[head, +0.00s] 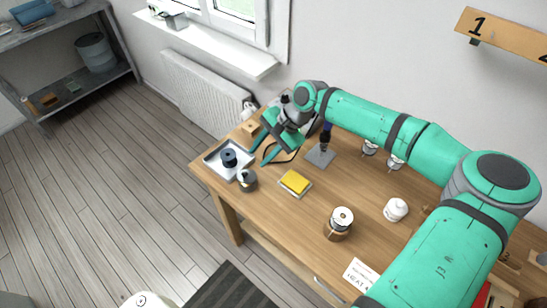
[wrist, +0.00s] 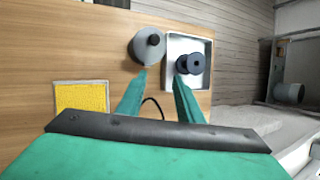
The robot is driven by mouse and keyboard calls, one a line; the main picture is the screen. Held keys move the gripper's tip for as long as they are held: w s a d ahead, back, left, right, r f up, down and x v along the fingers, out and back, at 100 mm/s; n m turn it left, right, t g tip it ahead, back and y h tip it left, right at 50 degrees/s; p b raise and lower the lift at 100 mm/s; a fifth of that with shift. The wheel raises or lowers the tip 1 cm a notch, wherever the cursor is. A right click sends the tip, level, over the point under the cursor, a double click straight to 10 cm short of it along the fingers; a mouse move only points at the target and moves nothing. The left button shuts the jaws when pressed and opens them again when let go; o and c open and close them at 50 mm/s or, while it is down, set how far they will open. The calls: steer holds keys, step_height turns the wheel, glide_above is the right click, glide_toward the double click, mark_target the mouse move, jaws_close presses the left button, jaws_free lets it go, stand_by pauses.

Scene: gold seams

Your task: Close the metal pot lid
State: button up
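A small grey metal pot (head: 248,184) stands on the wooden table, just right of the white tray. In the wrist view the grey round pot (wrist: 140,56) shows from above, with a dark knob (wrist: 154,40) off its middle. I cannot tell from these frames whether the lid sits flat or is raised. My gripper (head: 260,147) is above the table's far left part, behind the pot. In the wrist view my gripper (wrist: 161,75) has its two green fingers apart with nothing between them. The left fingertip appears close to the pot's edge; I cannot tell the height gap.
A white tray (head: 212,161) holding a dark blue spool (head: 229,158) stands beside the pot. A yellow sponge-like block (head: 295,182) lies to the right. A brown canister (head: 337,232) and a white lidded jar (head: 396,209) stand farther right. Bare tabletop lies in front of the yellow block.

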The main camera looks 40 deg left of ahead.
steer(key=v, duration=1)
steer(key=shift+w+d+r, duration=0.15)
steer(key=shift+w+r, duration=0.05)
steer(key=shift+r, duration=0.1)
